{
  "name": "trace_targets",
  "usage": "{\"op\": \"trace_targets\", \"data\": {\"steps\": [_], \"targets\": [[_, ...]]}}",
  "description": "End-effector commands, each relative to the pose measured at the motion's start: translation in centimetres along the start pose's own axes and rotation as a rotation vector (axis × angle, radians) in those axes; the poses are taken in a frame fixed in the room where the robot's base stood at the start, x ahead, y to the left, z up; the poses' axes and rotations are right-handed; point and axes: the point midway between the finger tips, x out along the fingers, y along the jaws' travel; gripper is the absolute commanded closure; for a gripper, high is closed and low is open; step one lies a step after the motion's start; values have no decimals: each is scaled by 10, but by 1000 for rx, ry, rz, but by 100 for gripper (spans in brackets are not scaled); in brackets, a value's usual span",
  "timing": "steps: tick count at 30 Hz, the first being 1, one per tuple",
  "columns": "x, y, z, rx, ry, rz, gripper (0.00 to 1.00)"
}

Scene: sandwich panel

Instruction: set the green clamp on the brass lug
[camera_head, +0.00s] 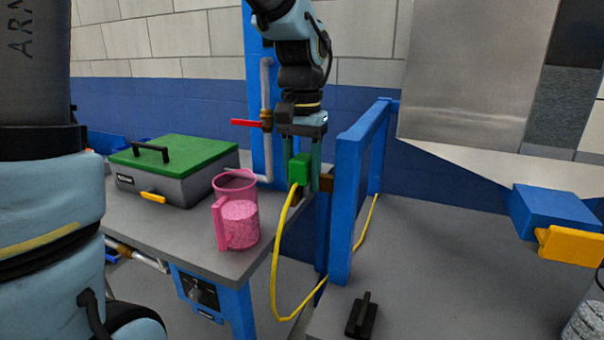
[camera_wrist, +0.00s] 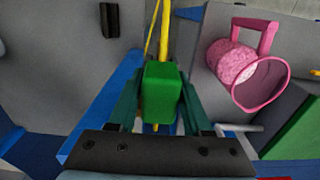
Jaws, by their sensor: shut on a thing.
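My gripper (camera_head: 302,178) is shut on the green clamp (camera_head: 299,168), a small green block with a yellow cable (camera_head: 283,228) hanging from it. The clamp sits between my two fingers in the wrist view (camera_wrist: 161,92), with the cable leading away at the top. My gripper points down beside the blue post, past the right end of the grey table. A brownish, brass-like piece (camera_head: 326,183) shows just right of my fingers against the blue frame and may be the brass lug. I cannot tell whether the clamp touches it.
A pink mug (camera_head: 238,222) stands near the table's edge, left of my gripper. A grey box with a green lid (camera_head: 175,153) is behind it. A pipe with a red valve handle (camera_head: 247,122) rises behind my gripper. A blue frame (camera_head: 346,205) stands close on the right.

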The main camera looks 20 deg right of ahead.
Motion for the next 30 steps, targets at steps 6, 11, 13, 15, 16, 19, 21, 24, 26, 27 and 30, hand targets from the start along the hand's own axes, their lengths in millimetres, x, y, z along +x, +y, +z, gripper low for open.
{"op": "trace_targets", "data": {"steps": [6,11,13,15,16,19,21,24,26,27,30], "targets": [[3,0,0,0,0,0,50],[3,0,0,0,0,0,32],[3,0,0,0,0,0,24],[3,0,0,0,0,0,16],[3,0,0,0,0,0,16],[3,0,0,0,0,0,16],[3,0,0,0,0,0,16],[0,0,0,0,1,0,16],[-4,0,-1,0,3,0,16],[-9,0,-1,-1,4,0,16],[-26,0,-1,-1,6,0,16]]}}
